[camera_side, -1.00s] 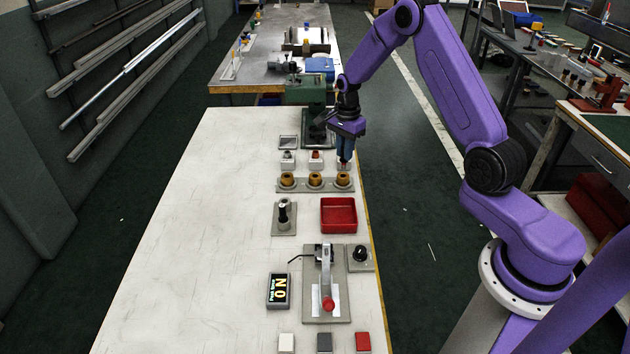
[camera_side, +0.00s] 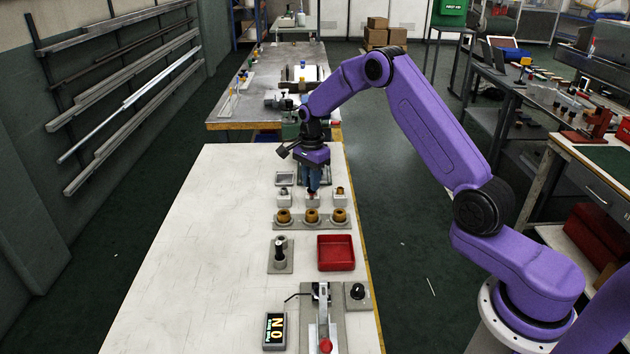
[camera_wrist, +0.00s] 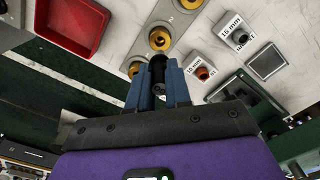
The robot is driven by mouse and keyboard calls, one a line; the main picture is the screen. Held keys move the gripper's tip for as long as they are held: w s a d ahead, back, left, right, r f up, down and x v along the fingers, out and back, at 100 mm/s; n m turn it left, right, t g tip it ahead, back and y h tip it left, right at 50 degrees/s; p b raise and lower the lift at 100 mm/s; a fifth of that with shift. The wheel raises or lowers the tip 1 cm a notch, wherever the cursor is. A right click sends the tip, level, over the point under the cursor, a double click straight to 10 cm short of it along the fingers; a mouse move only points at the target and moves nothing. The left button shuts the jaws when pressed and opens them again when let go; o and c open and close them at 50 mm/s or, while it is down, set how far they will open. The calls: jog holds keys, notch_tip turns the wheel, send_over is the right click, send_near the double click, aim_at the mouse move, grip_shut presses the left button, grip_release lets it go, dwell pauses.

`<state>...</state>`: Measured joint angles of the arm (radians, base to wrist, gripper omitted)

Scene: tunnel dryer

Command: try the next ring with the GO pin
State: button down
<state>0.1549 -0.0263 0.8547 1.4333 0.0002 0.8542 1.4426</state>
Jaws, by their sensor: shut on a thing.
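A red tray (camera_side: 336,265) lies at the right, and a dark upright post (camera_side: 280,250) stands on a plate at the left. A lever device (camera_side: 323,318), black knob (camera_side: 357,292) and lit display (camera_side: 275,330) are nearer. The left of the bench is clear.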

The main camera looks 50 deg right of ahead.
aim_at(312, 199)
jog(key=shift+f, duration=1.9)
jog(key=shift+f, duration=1.5)
dwell(1.3)
jog(key=shift+r, duration=0.15)
dwell(1.0)
jog(key=shift+r, duration=2.6)
